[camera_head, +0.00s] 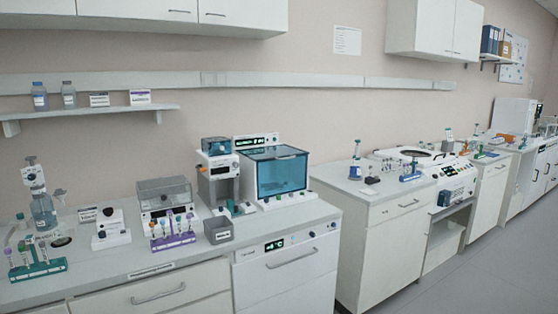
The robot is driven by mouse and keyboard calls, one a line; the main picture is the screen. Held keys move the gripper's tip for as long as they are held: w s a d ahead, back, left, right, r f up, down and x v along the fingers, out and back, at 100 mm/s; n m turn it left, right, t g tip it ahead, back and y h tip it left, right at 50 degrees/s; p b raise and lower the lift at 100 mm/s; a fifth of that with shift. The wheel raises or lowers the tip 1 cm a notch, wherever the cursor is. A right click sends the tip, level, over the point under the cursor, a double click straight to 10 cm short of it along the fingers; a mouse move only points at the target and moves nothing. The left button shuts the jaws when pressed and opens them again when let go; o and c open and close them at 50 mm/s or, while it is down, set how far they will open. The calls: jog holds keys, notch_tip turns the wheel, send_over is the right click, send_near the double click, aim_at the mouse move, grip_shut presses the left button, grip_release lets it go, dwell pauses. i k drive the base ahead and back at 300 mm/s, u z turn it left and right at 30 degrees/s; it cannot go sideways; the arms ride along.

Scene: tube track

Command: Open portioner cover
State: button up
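No readable label tells me which machine is the portioner. A white machine with a large teal see-through cover (282,174) stands at the right end of the near left counter; the cover looks closed. To its left stands a tall narrow unit (218,180) with a small dark blue top. Further left is a machine with a grey see-through cover (164,190), which also looks closed. My gripper is not in view.
A purple rack of tubes (173,241) and a small grey bin (218,230) stand at the counter's front. A green tube rack (37,270) is far left. A gap of floor separates this counter from the white cabinet (371,256) on the right.

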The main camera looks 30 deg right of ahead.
aim_at(279, 152)
jog(key=u, duration=0.7)
jog(key=k, duration=0.75)
jog(key=z, duration=0.55)
jog(key=i, duration=1)
